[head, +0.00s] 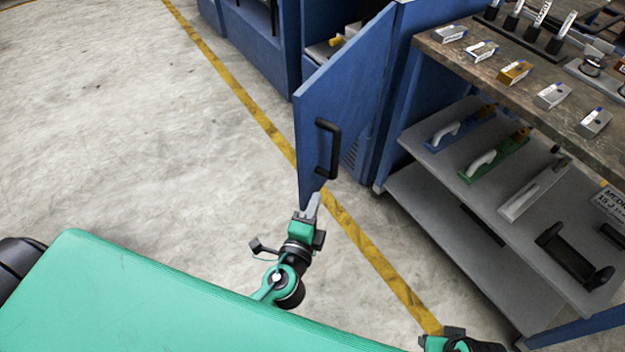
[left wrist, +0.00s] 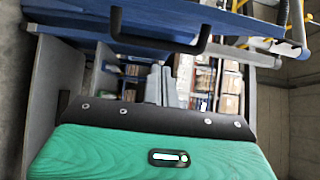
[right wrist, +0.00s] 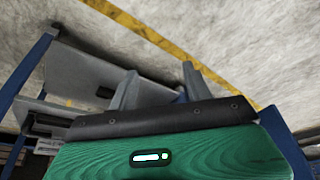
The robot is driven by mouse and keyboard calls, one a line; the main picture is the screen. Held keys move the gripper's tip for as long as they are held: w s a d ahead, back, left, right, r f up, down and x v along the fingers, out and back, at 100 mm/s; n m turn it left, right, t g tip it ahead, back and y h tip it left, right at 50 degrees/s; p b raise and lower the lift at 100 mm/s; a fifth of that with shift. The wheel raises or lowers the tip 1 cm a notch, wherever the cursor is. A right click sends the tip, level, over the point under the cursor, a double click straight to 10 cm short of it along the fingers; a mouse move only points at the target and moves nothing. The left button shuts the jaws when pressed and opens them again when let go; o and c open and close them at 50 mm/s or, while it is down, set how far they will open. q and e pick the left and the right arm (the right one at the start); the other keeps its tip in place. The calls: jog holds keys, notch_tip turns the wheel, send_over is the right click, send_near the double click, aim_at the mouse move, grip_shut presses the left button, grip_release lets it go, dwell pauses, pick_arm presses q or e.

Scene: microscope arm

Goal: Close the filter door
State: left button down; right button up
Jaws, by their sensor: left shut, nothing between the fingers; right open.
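The filter door is a blue panel (head: 345,95) with a black bar handle (head: 328,148). It stands open, swung out from the blue cabinet in the head view. The door crosses the top of the left wrist view with its handle (left wrist: 160,38). My left gripper (head: 312,203) is shut and empty, just below the door's lower corner and handle; I cannot tell whether it touches the door. Its fingers (left wrist: 160,82) show together in the left wrist view. My right gripper (right wrist: 155,88) is open and empty; only part of its arm shows at the head view's bottom edge.
A workbench (head: 480,75) with small blocks on top and shelves (head: 430,205) holding hand tools stands right of the door. A yellow floor line (head: 375,255) runs past beneath the door. The concrete floor (head: 130,120) to the left is clear.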

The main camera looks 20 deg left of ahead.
aim_at(311, 164)
pick_arm(q)
jog(key=w+p, duration=0.2)
jog(key=w, duration=0.7)
jog(key=shift+w+r, duration=0.1)
jog(key=shift+w+a+p, duration=0.15)
jog(key=shift+w+a, duration=0.1)
jog(key=shift+a, duration=0.45)
jog(key=shift+w+a+p, duration=0.1)
jog(key=shift+w+a, duration=0.15)
jog(key=shift+a, duration=0.4)
jog(key=shift+w+a+p, duration=0.15)
jog(key=shift+w+a, duration=0.1)
jog(key=shift+a, duration=0.45)
pick_arm(e)
notch_tip(311, 164, down, 6)
jog(key=shift+g, duration=0.3)
pick_arm(q)
jog(key=shift+a, duration=0.15)
pick_arm(e)
jog(key=shift+w, duration=0.1)
